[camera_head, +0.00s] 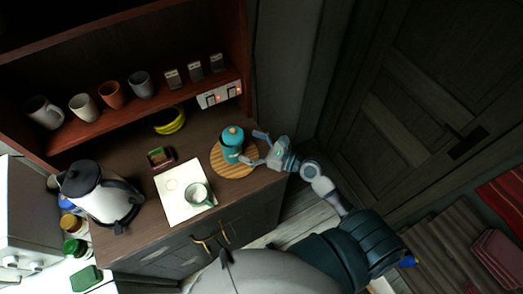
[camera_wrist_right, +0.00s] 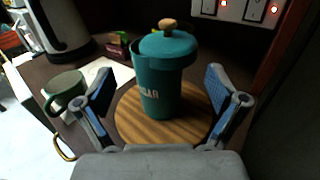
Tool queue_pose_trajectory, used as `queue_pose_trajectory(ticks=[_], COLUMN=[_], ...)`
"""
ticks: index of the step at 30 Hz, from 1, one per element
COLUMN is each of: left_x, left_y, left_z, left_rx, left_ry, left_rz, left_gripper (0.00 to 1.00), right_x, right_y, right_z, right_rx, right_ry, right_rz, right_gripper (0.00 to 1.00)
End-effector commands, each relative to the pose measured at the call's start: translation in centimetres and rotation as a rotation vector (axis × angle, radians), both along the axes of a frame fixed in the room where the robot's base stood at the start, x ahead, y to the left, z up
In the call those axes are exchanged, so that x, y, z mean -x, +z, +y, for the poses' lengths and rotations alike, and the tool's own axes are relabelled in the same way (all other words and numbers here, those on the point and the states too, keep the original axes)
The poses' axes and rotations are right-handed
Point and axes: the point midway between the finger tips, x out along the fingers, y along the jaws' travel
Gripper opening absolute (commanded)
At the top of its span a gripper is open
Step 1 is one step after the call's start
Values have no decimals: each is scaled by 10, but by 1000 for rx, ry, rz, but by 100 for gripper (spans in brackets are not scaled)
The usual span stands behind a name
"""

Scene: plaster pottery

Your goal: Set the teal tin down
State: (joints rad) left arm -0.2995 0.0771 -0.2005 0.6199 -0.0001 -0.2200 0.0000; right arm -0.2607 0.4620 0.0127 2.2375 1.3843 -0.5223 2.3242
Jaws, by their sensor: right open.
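The teal tin (camera_head: 232,142) stands upright on a round wooden board (camera_head: 222,168) at the right end of the counter. In the right wrist view the tin (camera_wrist_right: 165,75) has a lid with a wooden knob and white lettering, and it rests on the striped board (camera_wrist_right: 130,124). My right gripper (camera_head: 254,148) is open at the tin's right side. In the wrist view its two blue-padded fingers (camera_wrist_right: 160,90) are spread to either side of the tin, with visible gaps. My left gripper is not in view.
A green-grey mug (camera_head: 198,195) stands on a white mat (camera_head: 172,203) left of the board. A kettle (camera_head: 103,195) stands at the counter's left. Bananas (camera_head: 169,121) lie behind. A shelf with cups (camera_head: 112,94) and a socket panel (camera_head: 218,95) are above.

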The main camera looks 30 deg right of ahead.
Motion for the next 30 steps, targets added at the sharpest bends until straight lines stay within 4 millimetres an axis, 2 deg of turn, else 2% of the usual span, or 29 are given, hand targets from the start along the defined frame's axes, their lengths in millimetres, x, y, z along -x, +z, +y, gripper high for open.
queue_pose_trajectory(ticks=[3,10,30], left_x=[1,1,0], left_y=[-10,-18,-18], left_z=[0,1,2], left_rx=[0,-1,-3], left_ry=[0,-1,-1], left_rz=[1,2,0], left_gripper=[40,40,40], right_x=[20,40,42], right_y=[-4,-2,0], right_z=[-16,-34,-35], right_rx=[3,1,-1], right_ry=[1,0,0], right_rz=[3,1,-1], right_gripper=[95,95,95])
